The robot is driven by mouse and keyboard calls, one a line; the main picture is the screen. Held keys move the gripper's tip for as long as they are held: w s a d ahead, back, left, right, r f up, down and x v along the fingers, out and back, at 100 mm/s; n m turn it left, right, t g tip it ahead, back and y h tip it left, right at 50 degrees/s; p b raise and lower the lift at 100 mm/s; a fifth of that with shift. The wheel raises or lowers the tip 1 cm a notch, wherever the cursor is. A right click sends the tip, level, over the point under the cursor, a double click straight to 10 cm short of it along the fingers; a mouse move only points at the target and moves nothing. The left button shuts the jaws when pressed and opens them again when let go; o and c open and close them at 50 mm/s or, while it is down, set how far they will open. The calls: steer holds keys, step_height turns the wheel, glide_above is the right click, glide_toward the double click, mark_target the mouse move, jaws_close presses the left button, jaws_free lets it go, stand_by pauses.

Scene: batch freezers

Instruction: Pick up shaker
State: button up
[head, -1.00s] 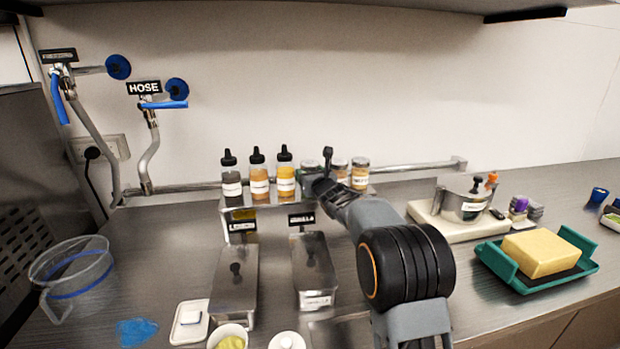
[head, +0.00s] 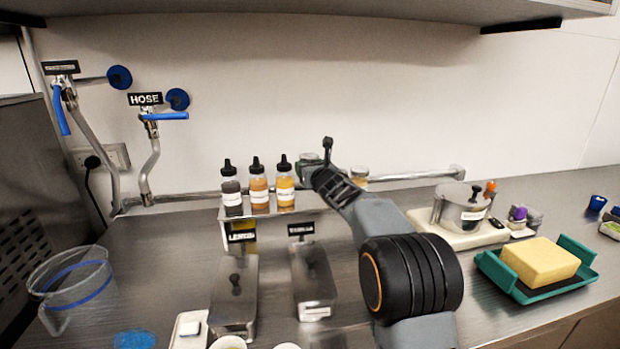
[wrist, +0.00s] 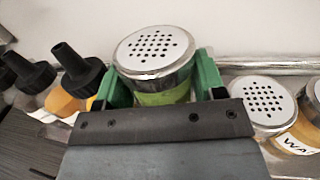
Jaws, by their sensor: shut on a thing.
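The shaker (wrist: 156,58) has a round metal lid with many small holes and a green band or contents below it. In the wrist view it sits between the green fingers of my gripper (wrist: 163,88), which is shut on it. In the head view the shaker (head: 309,163) shows only in part at the right of the squeeze bottles, by my gripper (head: 318,170). My wrist hides much of it there. A second shaker (wrist: 262,100) with a perforated lid stands to the right, apart from my gripper, with another at the edge of the wrist view.
Several squeeze bottles with black caps (head: 257,190) stand left of the shaker on a raised shelf. A metal rail (head: 420,174) runs behind. Lidded metal bins (head: 235,290) sit below in front. A butter block (head: 540,262) on a green tray is at the right.

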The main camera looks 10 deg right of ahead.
step_height(320, 180, up, 12)
steer(key=p, duration=0.6)
steer(key=shift+r, duration=0.2)
